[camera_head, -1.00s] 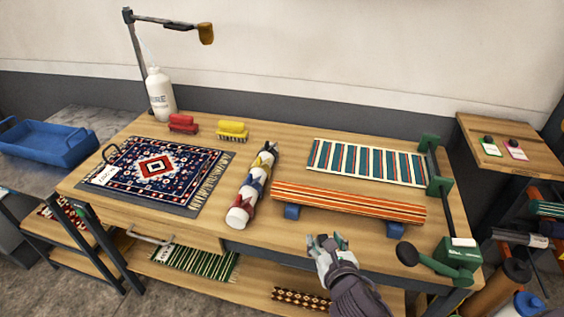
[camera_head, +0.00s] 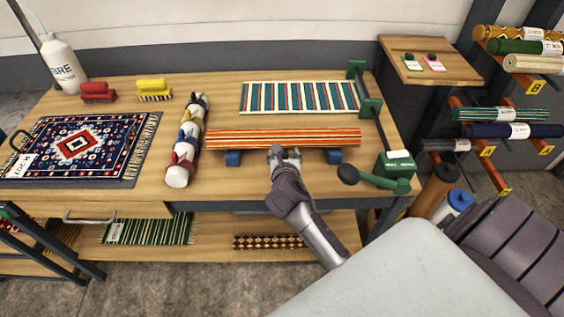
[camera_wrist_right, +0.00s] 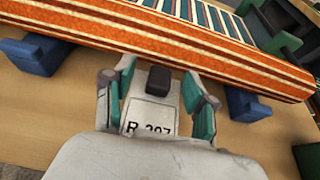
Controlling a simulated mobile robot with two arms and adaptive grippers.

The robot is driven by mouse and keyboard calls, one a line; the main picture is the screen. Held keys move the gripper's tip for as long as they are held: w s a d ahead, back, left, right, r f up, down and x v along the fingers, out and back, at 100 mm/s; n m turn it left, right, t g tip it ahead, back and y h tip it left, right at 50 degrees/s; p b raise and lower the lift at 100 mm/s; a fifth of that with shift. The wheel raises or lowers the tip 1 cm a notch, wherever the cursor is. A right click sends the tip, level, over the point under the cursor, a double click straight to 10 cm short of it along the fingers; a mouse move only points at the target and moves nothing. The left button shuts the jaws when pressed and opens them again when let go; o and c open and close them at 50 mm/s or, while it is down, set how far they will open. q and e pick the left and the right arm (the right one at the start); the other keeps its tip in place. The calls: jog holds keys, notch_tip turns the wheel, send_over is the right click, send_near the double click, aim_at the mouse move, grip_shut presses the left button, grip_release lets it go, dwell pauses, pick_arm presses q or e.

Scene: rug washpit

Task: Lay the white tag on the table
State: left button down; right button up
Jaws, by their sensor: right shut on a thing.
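A white tag with black lettering (camera_wrist_right: 148,118) and a black block on its top end lies between the teal-padded fingers of my right gripper (camera_wrist_right: 158,100) in the right wrist view. The gripper is shut on it. In the head view my right gripper (camera_head: 284,153) is over the front part of the wooden table (camera_head: 225,180), close to the front side of the rolled orange striped rug (camera_head: 300,138). The tag is too small to make out there. My left gripper is not in view.
The orange roll rests on blue blocks (camera_head: 233,158). A white roll with coloured bands (camera_head: 177,176) lies left of it. A green clamp with a dark handle (camera_head: 395,170) stands at the right. A navy patterned rug (camera_head: 110,140) covers the left end.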

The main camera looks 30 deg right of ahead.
jog(key=shift+f, duration=1.8)
jog(key=o, duration=0.8)
jog(key=shift+f, duration=0.1)
jog(key=shift+o, duration=0.2)
